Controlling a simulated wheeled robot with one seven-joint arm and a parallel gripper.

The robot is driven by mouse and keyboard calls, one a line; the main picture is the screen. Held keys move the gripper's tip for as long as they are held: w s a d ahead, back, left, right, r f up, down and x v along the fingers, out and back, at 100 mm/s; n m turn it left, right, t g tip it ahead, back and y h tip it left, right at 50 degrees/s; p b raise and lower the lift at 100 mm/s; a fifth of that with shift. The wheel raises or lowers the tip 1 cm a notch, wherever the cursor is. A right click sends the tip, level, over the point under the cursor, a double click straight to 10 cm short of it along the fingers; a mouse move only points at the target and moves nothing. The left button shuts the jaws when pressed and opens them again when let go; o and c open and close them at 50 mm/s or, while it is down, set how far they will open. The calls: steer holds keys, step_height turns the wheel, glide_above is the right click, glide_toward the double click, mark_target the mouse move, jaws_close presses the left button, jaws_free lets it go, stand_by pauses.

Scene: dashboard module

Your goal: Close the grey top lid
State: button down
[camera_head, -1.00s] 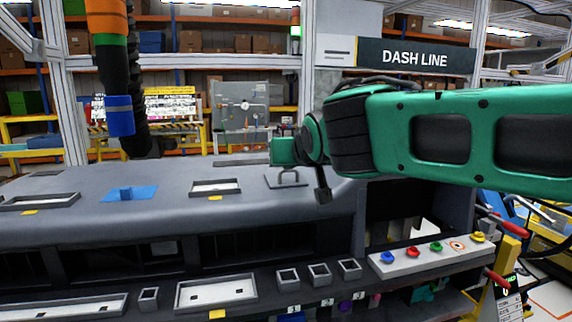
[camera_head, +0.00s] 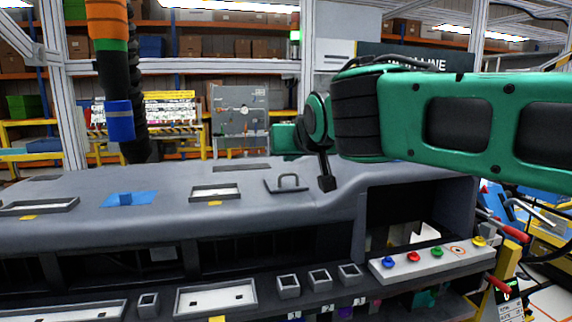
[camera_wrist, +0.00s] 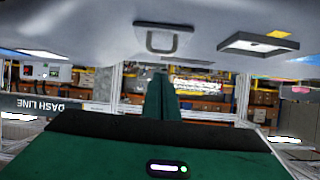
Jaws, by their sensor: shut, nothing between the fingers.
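The grey top lid (camera_head: 272,186) is a small panel with a looped handle on the right half of the dashboard top. It looks flat, level with the surface around it; I cannot tell whether a thin gap is left at its edge. In the wrist view, which is upside down, the lid (camera_wrist: 148,40) and its handle show near the top middle. My gripper (camera_head: 327,183) is a dark tip pointing down, just right of the lid and apart from its handle in the picture. It is shut and holds nothing.
The dashboard (camera_head: 60,228) fills the lower view. An open framed tray (camera_head: 216,191) and a blue piece (camera_head: 130,198) lie left of the lid. A white strip with coloured buttons (camera_head: 428,258) is at the lower right. A dark open bay lies below my gripper.

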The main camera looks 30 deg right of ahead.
steer(key=s+a+f, duration=0.1)
steer(key=s+a, duration=0.1)
steer(key=s, duration=0.6)
steer(key=shift+f, duration=0.15)
